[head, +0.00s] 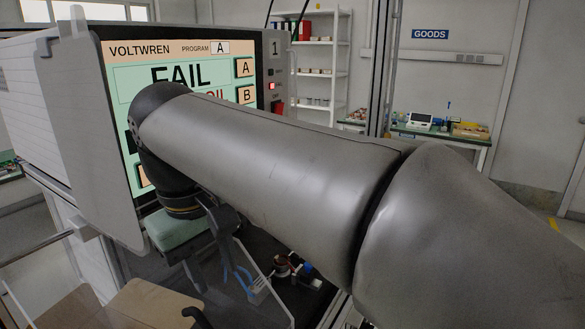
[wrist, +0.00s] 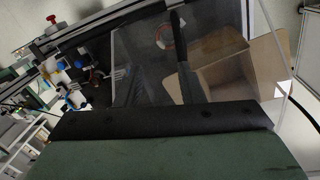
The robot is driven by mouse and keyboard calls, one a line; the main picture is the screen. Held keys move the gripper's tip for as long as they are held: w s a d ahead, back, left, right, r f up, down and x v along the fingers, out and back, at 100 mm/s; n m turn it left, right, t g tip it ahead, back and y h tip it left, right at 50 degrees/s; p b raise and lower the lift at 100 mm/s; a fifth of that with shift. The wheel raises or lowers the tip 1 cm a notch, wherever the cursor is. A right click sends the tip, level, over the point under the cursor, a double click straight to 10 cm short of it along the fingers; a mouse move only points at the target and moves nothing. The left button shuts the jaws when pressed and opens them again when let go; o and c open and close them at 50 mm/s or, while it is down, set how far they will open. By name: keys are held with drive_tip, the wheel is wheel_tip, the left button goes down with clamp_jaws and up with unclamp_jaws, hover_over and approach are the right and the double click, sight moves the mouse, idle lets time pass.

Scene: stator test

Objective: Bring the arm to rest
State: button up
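My arm stretches across the head view from the lower right to the tester, and its wrist end bends down in front of the screen. My gripper (head: 226,228) is partly seen below the wrist, as dark parts beside a green block. In the wrist view a green surface with a black edge fills the bottom and hides what lies beneath. I see nothing clearly held.
The tester screen (head: 180,48) reads FAIL, program A, partly behind my arm. A red light (head: 271,86) shows on its panel. An open cardboard box (wrist: 225,80), a clear panel (wrist: 262,45) and blue-tipped parts (wrist: 75,100) are close by. Shelves (head: 320,60) and a goods bench (head: 440,133) stand farther back.

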drive_tip(key=w+d+f+m, duration=0.3)
drive_tip(key=d+f, duration=0.5)
drive_tip(key=d, duration=0.3)
drive_tip(key=s+d+f+m, duration=0.3)
drive_tip(key=s+d+f, duration=0.1)
drive_tip(key=d+f, duration=0.4)
drive_tip(key=s+d+f+m, duration=0.3)
drive_tip(key=s+d+f, duration=0.2)
drive_tip(key=d+f, duration=0.3)
drive_tip(key=shift+d+m+g+y, duration=0.3)
drive_tip(key=shift+d+y, duration=0.1)
drive_tip(key=shift+d, duration=0.05)
